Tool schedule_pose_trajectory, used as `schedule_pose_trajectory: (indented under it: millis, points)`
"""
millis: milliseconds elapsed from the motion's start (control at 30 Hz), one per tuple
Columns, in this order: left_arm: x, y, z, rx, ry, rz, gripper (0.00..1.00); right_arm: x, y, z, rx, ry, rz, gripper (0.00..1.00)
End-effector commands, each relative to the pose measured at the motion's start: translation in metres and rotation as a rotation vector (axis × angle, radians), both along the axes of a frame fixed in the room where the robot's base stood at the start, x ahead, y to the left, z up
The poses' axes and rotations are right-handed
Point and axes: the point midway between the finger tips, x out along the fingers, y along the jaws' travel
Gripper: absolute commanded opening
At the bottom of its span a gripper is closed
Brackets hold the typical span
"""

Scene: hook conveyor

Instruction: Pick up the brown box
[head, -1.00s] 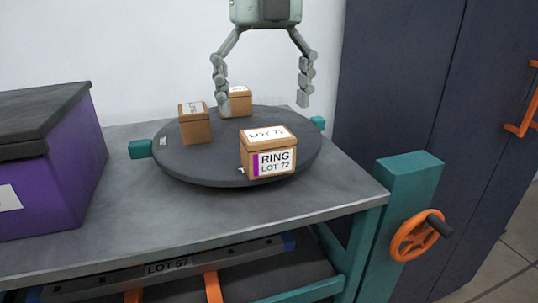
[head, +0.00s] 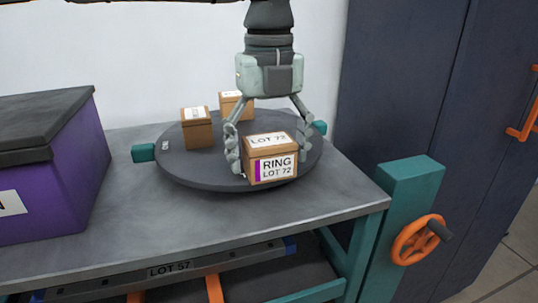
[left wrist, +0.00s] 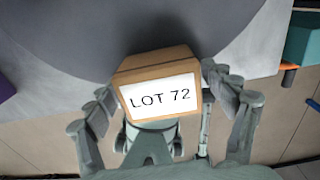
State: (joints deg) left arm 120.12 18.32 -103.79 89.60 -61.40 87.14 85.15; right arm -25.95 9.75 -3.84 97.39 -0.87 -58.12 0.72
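Three brown boxes stand on the dark round turntable (head: 205,175). The front one (head: 272,170) has a white "LOT 72" label on top and a "RING LOT 72" label with a purple stripe in front. Two others stand behind, one at the left (head: 197,132) and one at the back (head: 230,104), partly hidden. My left gripper (head: 268,145) points down over the front box, one finger on each side. The left wrist view shows this box (left wrist: 157,63) between the spread fingers, with narrow gaps. My right gripper is not in view.
A purple bin (head: 70,170) with a dark lid stands at the left of the grey table (head: 110,245). A teal post (head: 405,185) with an orange handwheel (head: 415,240) rises at the right corner. Dark cabinets (head: 400,80) stand behind it.

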Motion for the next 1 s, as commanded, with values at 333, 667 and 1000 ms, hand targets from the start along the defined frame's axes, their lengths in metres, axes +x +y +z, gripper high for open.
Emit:
schedule_pose_trajectory:
  millis: [333,667,1000]
  points:
    - [0.000,0.000,0.001,0.000,0.000,-0.001,0.34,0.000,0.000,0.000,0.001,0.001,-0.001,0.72]
    - [0.000,0.000,0.004,0.000,-0.002,0.000,0.32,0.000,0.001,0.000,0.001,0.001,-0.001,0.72]
    - [-0.007,0.007,0.047,-0.003,-0.004,-0.002,0.32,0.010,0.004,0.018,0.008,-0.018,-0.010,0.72]
